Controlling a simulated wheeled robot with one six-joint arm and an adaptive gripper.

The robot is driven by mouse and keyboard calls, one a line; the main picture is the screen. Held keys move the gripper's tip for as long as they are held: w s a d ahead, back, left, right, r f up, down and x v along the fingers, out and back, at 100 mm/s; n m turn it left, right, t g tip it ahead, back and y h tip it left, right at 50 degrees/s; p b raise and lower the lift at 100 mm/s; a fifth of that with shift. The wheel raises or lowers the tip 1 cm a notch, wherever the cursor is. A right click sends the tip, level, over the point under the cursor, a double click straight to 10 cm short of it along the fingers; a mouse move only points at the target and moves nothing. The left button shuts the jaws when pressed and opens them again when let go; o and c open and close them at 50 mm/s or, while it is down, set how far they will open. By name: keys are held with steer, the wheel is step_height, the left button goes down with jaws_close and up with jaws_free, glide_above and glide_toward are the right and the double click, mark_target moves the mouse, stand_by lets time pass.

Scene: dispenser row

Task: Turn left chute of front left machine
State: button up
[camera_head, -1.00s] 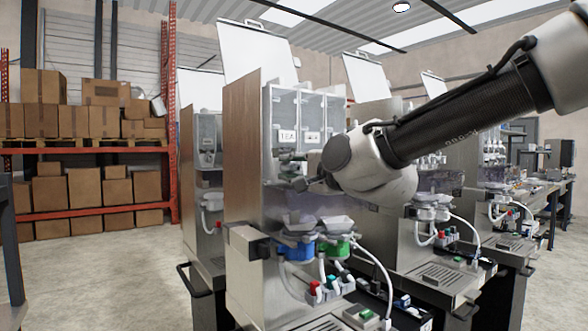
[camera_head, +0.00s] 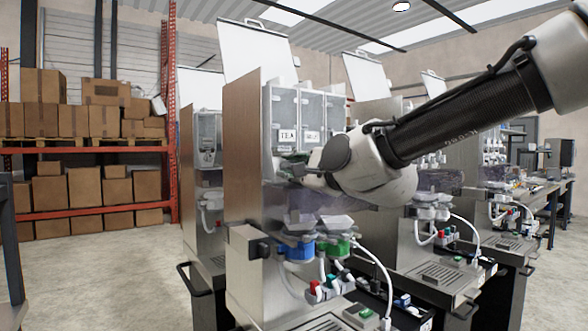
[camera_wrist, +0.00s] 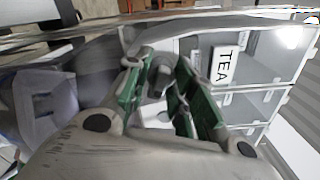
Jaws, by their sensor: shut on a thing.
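The front left machine (camera_head: 240,150) has a wooden side panel and clear canisters at the top. Its left canister carries a TEA label (camera_head: 287,135), which also shows sideways in the wrist view (camera_wrist: 223,66). My gripper (camera_head: 288,168) is just below that label, at the left chute. In the wrist view my gripper (camera_wrist: 160,85) has its green-padded fingers closed around the grey left chute (camera_wrist: 158,80). The fingers hide much of the chute, and its exact turn is hard to tell. In the head view the gripper and wrist cover it.
A second canister with a blurred label (camera_head: 312,136) stands just right of the TEA one. Blue (camera_head: 299,249) and green (camera_head: 336,248) funnel holders sit below. More machines (camera_head: 440,220) stand to the right. Shelves with boxes (camera_head: 85,200) are at the left; floor there is clear.

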steer(key=o, duration=0.7)
steer(key=shift+f, duration=0.1)
